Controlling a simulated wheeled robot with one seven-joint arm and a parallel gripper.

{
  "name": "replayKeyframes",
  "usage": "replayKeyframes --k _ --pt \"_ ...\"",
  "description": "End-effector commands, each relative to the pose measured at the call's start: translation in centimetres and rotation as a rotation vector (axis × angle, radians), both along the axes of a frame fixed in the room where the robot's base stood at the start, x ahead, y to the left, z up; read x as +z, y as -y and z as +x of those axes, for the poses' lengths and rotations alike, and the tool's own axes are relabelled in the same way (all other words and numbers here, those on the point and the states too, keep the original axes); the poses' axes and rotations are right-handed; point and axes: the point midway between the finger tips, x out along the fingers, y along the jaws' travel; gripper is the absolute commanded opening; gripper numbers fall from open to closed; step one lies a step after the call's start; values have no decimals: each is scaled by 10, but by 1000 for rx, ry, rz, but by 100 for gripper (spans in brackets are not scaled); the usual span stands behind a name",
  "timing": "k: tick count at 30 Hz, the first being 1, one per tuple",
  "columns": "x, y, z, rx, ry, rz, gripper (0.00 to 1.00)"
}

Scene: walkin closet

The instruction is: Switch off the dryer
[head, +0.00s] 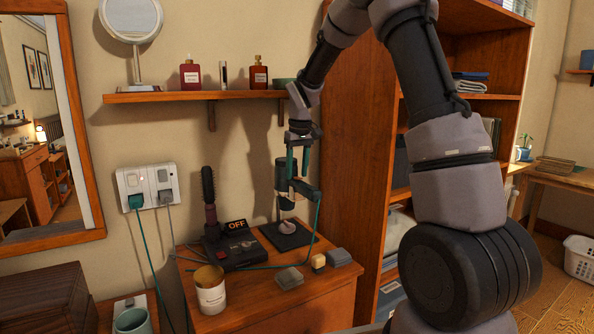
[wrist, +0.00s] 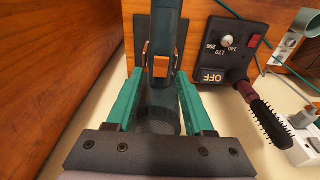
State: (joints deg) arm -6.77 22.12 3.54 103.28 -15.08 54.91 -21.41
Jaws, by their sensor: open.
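The dryer (head: 281,174) is a dark teal cylinder, standing upright on a black stand (head: 288,236) on the wooden cabinet. In the wrist view its body (wrist: 158,118) lies between the green fingers of my gripper (wrist: 161,75). My gripper (head: 297,187) is open around the dryer; I cannot tell whether a finger touches it.
A black heat station (head: 236,249) reading OFF, with a dial, red switch and hairbrush (wrist: 265,120), stands beside the dryer. A candle (head: 210,290) and small boxes (head: 289,278) sit in front. A shelf (head: 200,97) hangs above; a tall bookcase (head: 352,160) stands right.

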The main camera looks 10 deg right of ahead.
Motion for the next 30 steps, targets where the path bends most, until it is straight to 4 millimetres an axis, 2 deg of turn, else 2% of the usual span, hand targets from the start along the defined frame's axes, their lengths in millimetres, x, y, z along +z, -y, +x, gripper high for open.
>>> replayKeyframes --k 5,15,21,30 --pt "9 0 0 1 3 1 52" --pt "73 3 -8 0 4 0 52" --pt "100 4 -12 0 3 0 52" --pt "107 4 -14 0 0 0 52"
